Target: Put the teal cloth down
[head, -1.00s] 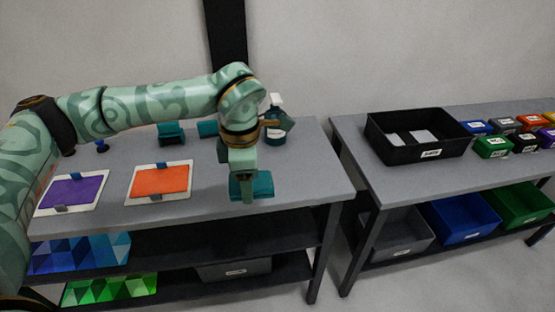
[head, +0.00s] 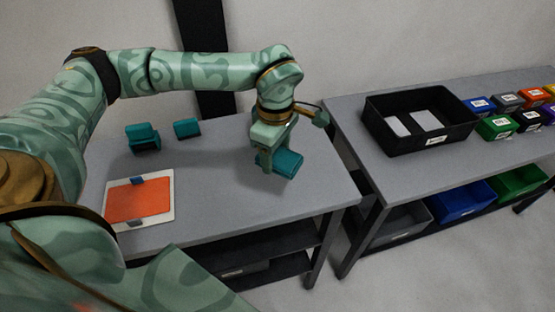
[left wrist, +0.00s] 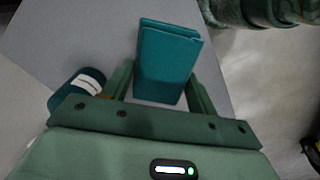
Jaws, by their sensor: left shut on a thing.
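The teal cloth (head: 286,162) is a folded, block-like pad at the right part of the near grey table (head: 215,220). My left gripper (head: 268,158) points down at it and is shut on it. In the left wrist view the cloth (left wrist: 168,60) sits between the two fingers (left wrist: 160,85), with the grey tabletop around it. The cloth is at or just above the tabletop; I cannot tell if it touches. My right gripper is not in view.
Two teal items (head: 143,137) (head: 187,128) and an orange panel on a white board (head: 140,200) are on the table. A dark teal bottle (left wrist: 72,92) stands near the gripper. A black bin (head: 420,125) is on the right table. Tabletop left of the cloth is clear.

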